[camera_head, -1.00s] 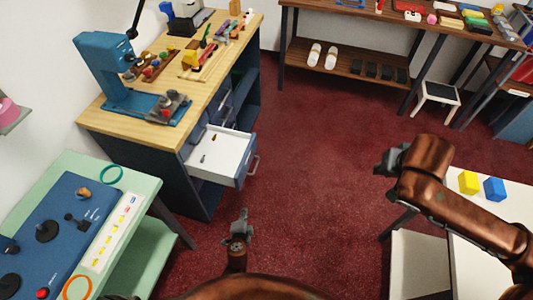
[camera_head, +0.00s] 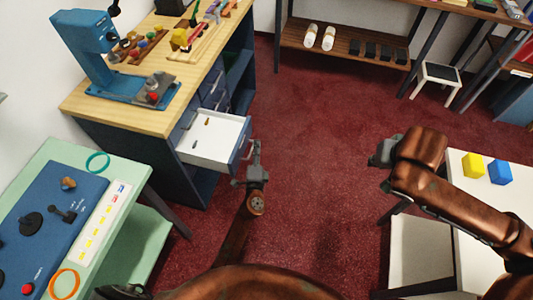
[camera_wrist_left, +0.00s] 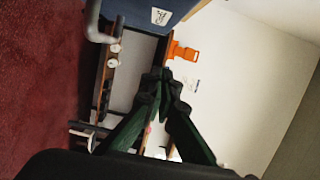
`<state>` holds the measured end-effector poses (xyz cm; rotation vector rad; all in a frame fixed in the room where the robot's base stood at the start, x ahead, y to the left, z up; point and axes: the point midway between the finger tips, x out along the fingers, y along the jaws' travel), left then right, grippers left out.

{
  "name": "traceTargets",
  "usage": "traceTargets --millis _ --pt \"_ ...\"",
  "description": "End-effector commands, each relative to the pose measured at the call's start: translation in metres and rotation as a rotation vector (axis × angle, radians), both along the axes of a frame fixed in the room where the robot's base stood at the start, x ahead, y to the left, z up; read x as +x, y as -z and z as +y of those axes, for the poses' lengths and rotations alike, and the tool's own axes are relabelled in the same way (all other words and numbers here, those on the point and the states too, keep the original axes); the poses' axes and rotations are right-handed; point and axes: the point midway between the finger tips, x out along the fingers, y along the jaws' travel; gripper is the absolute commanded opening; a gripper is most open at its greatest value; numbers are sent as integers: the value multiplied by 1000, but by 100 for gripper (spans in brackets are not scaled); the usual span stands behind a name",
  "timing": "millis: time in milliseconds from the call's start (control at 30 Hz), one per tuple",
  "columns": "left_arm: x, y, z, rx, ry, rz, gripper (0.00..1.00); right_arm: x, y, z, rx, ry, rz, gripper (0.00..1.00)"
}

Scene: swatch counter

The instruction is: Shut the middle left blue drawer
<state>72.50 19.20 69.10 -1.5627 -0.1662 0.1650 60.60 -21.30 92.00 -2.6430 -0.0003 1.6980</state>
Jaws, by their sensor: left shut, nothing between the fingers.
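The open blue drawer (camera_head: 206,160) juts out of the workbench's left front side. Its white inside holds a few small items, and its front with a grey handle faces right. In the left wrist view its blue front with a white label (camera_wrist_left: 160,16) shows at the top, the handle (camera_wrist_left: 94,22) at upper left. My left gripper (camera_head: 254,148) is shut and empty, just beside the drawer's front near the handle; I cannot tell whether it touches. Its closed fingers show in the wrist view (camera_wrist_left: 160,76). My right gripper (camera_head: 384,153) hangs far right; its jaws are unclear.
The wooden workbench (camera_head: 150,113) carries a blue drill press (camera_head: 90,48) and tools. A green table (camera_head: 128,168) with a blue panel stands at lower left. A white table (camera_head: 468,205) with yellow and blue blocks is at right. Red floor (camera_head: 320,130) between is clear.

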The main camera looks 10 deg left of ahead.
Motion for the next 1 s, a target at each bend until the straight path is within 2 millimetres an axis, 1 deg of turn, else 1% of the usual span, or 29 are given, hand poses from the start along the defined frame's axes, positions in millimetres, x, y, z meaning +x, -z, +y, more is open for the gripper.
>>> traceTargets --millis 33,100,167,200,300,500,900,1000 --pt "11 1 2 -2 0 0 0 1 5 0 0 0 3 9" --pt "25 2 5 -1 0 0 0 1 8 0 0 0 5 9" --pt "36 2 7 -1 0 1 0 1 11 0 0 0 7 9" --pt "39 2 14 0 -3 2 0 1 12 0 0 0 7 9" --pt "37 1 29 0 -2 1 0 1 11 0 0 0 7 9" --pt "37 1 45 -1 0 1 0 1 12 0 0 0 8 9" --pt "37 1 49 -1 -1 1 0 1 12 0 0 0 8 9" --pt "36 1 54 -1 -4 2 0 1 13 0 0 0 8 9"
